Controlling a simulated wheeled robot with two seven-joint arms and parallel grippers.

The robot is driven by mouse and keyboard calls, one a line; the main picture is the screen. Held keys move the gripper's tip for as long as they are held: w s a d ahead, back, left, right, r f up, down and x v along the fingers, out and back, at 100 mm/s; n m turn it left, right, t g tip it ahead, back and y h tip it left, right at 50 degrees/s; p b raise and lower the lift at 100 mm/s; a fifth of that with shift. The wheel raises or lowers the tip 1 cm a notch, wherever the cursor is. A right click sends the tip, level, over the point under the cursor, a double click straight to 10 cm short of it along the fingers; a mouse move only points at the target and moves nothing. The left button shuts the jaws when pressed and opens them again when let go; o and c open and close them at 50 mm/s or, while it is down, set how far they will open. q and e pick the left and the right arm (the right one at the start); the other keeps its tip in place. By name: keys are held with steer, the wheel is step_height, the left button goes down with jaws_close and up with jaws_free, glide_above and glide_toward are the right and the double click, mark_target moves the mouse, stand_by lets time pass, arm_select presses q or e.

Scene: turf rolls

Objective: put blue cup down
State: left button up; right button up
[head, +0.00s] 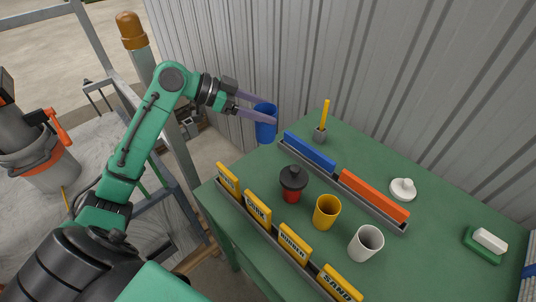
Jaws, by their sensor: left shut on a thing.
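The blue cup (265,126) is held upright between the fingers of my left gripper (262,108). It appears above the far left edge of the green table (245,165); how high I cannot tell. The left gripper is shut on the cup, with its two purple-grey fingers on either side. My left arm reaches in from the left. My right gripper is not in view.
A small pot with a yellow stick (321,131) stands at the far corner. A white-topped green block (486,245) lies right.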

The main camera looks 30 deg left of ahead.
mark_target(256, 128)
arm_select(q)
steer(key=f, duration=0.1)
steer(key=s+f, duration=0.1)
steer(key=f, duration=0.1)
steer(key=f+p, duration=0.1)
steer(key=f, duration=0.1)
steer(key=shift+s+f, duration=0.1)
steer(key=shift+s, duration=0.15)
steer(key=f, duration=0.2)
steer(key=w+f, duration=0.1)
steer(key=f, duration=0.2)
steer(key=shift+p, duration=0.35)
step_height(256, 128, down, 5)
steer(key=shift+s+f+p, duration=0.1)
steer(key=shift+p, duration=0.3)
steer(key=o, duration=1.4)
steer(key=shift+f, duration=0.1)
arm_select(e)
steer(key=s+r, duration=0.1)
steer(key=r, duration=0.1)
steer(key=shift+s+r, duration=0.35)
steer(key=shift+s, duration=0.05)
